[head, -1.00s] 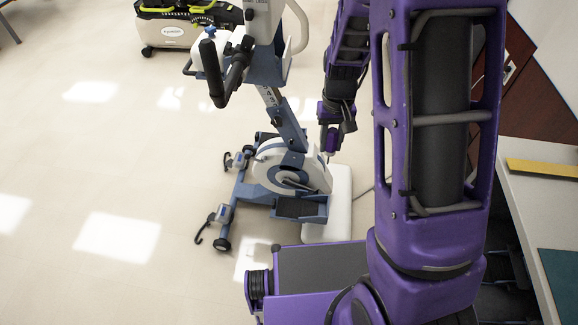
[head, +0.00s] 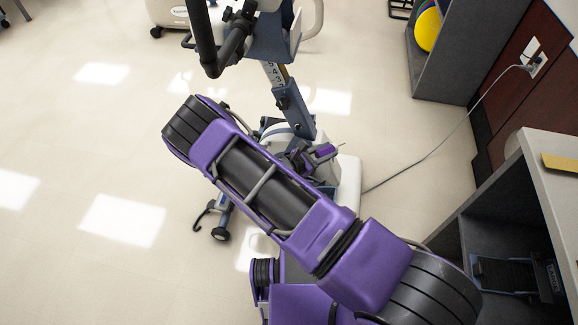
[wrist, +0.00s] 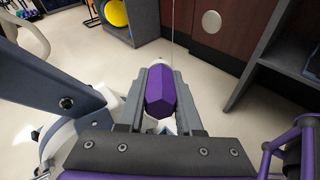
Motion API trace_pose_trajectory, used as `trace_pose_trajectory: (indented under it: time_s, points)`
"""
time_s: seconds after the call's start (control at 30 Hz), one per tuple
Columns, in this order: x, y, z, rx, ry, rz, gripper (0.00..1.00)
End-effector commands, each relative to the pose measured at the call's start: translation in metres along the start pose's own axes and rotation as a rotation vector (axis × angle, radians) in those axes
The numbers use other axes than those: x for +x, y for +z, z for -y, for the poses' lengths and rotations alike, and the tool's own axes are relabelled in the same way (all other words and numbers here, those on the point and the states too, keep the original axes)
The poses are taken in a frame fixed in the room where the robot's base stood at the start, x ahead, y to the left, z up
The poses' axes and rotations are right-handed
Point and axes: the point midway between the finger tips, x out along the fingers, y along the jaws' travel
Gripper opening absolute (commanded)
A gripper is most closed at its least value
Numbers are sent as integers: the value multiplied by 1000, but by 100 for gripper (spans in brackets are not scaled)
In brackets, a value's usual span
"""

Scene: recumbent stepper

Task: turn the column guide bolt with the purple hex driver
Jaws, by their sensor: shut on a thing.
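The purple hex driver (wrist: 162,94) is between the two grey fingers of my gripper (wrist: 168,76) in the wrist view, its six-sided end facing the camera. My gripper is shut on it. In the head view my gripper end (head: 318,155) is just right of the stepper's blue column (head: 296,115), low by the white housing, partly behind my arm. The column also shows at the left of the wrist view (wrist: 52,72), apart from the fingers. A small dark knob or bolt (head: 283,103) sits on the column. I cannot tell whether it is the guide bolt. The driver's far tip is hidden.
The stepper's handlebar (head: 208,45) rises at the top. A power cord (head: 425,157) runs across the floor to the wall outlet. A grey shelf unit (head: 435,80) and a counter (head: 553,185) stand at the right. The floor at the left is open.

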Motion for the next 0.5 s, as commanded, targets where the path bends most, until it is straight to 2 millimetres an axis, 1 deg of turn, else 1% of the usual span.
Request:
trace_pose_trajectory:
  time_s: [0.03,0.1,0.2,0.3,0.4,0.5]
  points:
    - [-4,-20,-10,-42,115,34,0]
    - [-12,-40,-25,-67,257,68,0]
    - [-24,-66,-43,-87,434,104,0]
    - [-36,-89,-55,-95,571,124,0]
    - [-46,-105,-63,-97,664,136,0]
    - [-52,-114,-67,-95,717,142,0]
